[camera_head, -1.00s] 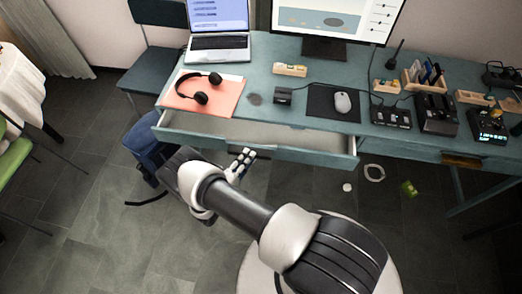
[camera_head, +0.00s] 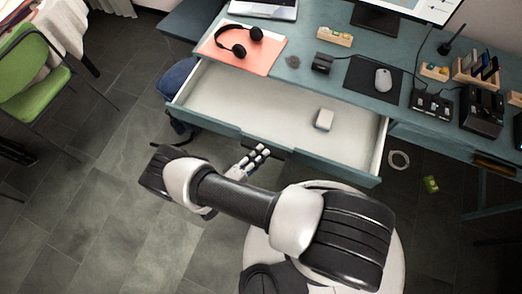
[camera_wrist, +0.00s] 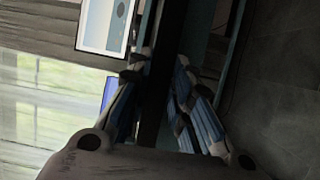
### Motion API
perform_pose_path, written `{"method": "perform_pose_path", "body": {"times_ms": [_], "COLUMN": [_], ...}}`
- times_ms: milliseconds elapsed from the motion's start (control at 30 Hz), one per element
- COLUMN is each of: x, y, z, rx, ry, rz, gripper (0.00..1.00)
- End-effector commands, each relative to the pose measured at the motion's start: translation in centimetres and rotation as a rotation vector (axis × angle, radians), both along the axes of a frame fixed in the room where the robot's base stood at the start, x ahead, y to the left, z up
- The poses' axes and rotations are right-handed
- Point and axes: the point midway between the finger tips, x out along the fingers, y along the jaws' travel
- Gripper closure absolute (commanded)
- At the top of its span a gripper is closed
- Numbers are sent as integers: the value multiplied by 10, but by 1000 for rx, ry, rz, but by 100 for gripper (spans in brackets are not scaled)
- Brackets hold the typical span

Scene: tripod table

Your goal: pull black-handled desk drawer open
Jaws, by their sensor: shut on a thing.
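The desk drawer (camera_head: 215,92) is pulled well out from under the blue-green desk, and its pale inside shows. Its black handle (camera_head: 277,154) is on the middle of the front panel (camera_head: 330,170). My gripper (camera_head: 257,156) is at the handle and shut on it, partly hiding it. In the wrist view, the fingers (camera_wrist: 158,90) lie on both sides of a dark upright bar, the handle (camera_wrist: 158,60). A small pale box (camera_head: 324,119) lies inside the drawer, right of its middle.
The desk top holds headphones (camera_head: 238,42) on an orange folder, a mouse (camera_head: 383,80) on a black mat and several devices. A dark blue bag (camera_head: 177,78) is beside the drawer's left end. A white ring (camera_head: 399,160) and a green item (camera_head: 431,184) lie on the floor at right.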

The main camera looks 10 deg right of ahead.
Motion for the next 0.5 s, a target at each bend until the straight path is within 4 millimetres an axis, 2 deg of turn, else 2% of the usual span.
{"method": "perform_pose_path", "body": {"times_ms": [233,267,500], "x": [-1,-1,0], "y": [-1,-1,-1], "z": [-4,-4,-3], "rx": [8,8,7], "ry": [8,8,6], "rz": [-3,-3,-2], "gripper": [100,80,64]}}
